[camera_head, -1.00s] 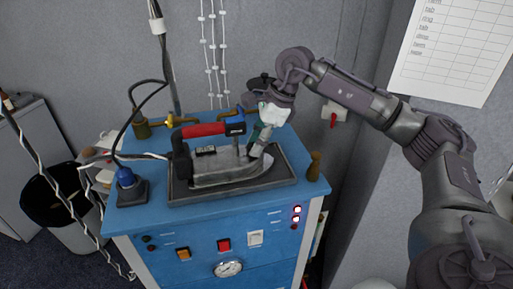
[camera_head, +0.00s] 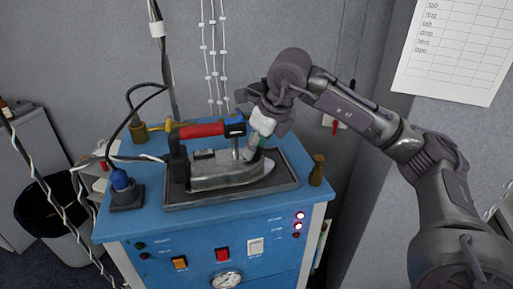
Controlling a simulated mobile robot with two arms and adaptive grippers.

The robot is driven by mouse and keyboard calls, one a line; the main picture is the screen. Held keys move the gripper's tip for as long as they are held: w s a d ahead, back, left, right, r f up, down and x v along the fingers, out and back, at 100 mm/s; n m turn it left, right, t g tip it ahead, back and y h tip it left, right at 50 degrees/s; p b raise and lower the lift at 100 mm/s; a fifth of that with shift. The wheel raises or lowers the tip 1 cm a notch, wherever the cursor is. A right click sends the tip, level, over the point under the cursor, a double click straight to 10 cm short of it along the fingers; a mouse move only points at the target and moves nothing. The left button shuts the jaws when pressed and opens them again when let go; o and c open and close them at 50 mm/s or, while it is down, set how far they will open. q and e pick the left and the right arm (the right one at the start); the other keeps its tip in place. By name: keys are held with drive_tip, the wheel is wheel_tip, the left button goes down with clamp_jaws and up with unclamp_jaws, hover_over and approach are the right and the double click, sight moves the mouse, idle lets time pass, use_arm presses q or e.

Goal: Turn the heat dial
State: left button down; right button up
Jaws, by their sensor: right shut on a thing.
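A steam iron with a grey metal body (camera_head: 225,171) and a red handle (camera_head: 201,130) rests flat on a dark tray (camera_head: 283,183) on top of a blue cabinet. My right gripper (camera_head: 252,148) reaches down from the right at the front end of the iron, behind the upright handle post. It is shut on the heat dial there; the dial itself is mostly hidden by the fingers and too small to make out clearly. My left gripper is not in view.
The blue cabinet (camera_head: 200,228) carries switches, a gauge (camera_head: 226,279) and lit lamps on its front. Cables hang at left beside a black bin (camera_head: 50,205). A wall stands behind.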

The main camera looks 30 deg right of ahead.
drive_tip(key=shift+m, duration=0.3)
idle(0.4)
drive_tip(key=o, duration=1.2)
drive_tip(key=shift+c, duration=0.2)
drive_tip(key=shift+r, duration=0.1)
drive_tip(key=a+v, duration=0.1)
drive_tip(key=v, duration=1)
drive_tip(key=shift+s+d+r, duration=0.2)
drive_tip(key=shift+d+r, duration=0.15)
drive_tip(key=shift+r, duration=0.1)
